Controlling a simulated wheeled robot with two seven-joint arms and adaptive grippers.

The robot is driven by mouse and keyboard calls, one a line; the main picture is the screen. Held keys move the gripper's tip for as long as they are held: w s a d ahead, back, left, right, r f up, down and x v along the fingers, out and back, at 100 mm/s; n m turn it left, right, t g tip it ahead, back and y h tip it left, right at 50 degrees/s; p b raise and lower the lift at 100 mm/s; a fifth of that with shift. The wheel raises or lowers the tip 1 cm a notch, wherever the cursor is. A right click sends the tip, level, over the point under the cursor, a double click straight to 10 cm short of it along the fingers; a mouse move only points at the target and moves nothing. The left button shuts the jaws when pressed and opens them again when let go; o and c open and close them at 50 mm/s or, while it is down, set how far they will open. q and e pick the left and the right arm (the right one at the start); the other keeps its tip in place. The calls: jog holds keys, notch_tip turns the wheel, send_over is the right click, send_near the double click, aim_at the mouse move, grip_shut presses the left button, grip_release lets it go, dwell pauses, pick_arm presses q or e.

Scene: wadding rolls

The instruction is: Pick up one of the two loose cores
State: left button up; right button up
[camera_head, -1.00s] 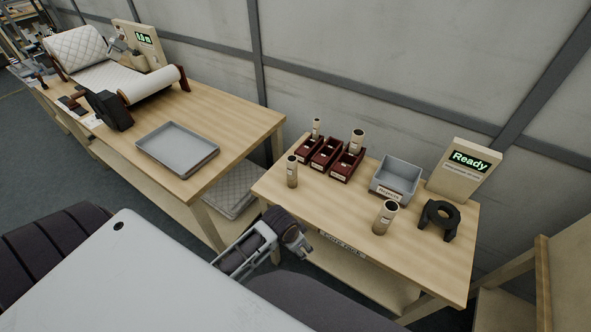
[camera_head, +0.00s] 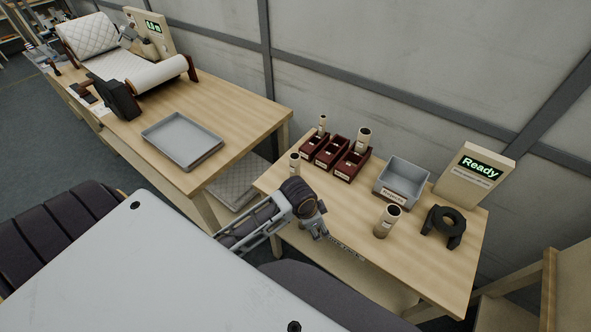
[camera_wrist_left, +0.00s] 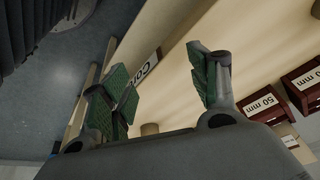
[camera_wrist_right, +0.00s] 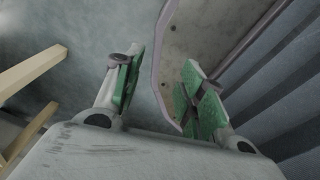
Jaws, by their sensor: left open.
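Two tan loose cores stand upright on the right-hand bench (camera_head: 420,258). The near core (camera_head: 386,222) stands in the open in front of the grey bin. My left gripper (camera_head: 322,228) is over the bench's front edge, between the two cores in the picture and touching neither. In the left wrist view its fingers (camera_wrist_left: 160,78) are spread and empty; a small tan round shape (camera_wrist_left: 150,129) shows low between them. My right gripper (camera_wrist_right: 165,82) is open and empty, seen only in its wrist view.
Dark red bins (camera_head: 331,153) stand at the back, cores upright in some. A grey bin (camera_head: 402,180), a black ring-shaped stand (camera_head: 444,228) and a "Ready" display (camera_head: 476,174) are to the right. The left table holds a grey tray (camera_head: 181,139) and a wadding roll (camera_head: 140,76).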

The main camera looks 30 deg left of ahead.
pick_arm(q)
jog(key=w+r+m, duration=0.2)
jog(key=w+m, duration=0.1)
jog(key=w+r+m, duration=0.1)
jog(key=w, duration=0.1)
jog(key=shift+a+r+m+g, duration=0.1)
jog(key=shift+r+m+g, duration=0.2)
jog(key=shift+g, duration=0.1)
jog(key=w+a+r+m, duration=0.2)
jog(key=a+r, duration=0.3)
jog(key=w+a+r+m+g+y, duration=0.1)
jog(key=w+a+r+m, duration=0.1)
jog(key=a+r, duration=0.3)
jog(key=w+a+r+m+g+y, duration=0.1)
jog(key=w+a+r+m, duration=0.2)
jog(key=w+a+r, duration=0.1)
jog(key=shift+a+r+p, duration=0.2)
jog(key=shift+a+r, duration=0.15)
jog(key=shift+a, duration=0.25)
jog(key=shift+a+r+p, duration=0.2)
jog(key=shift+a+r, duration=0.1)
jog(key=shift+a, duration=0.3)
pick_arm(e)
jog(key=shift+d+r, duration=0.15)
jog(key=shift+r, duration=0.25)
pick_arm(q)
jog(key=shift+f, duration=0.1)
pick_arm(e)
jog(key=shift+a, duration=0.25)
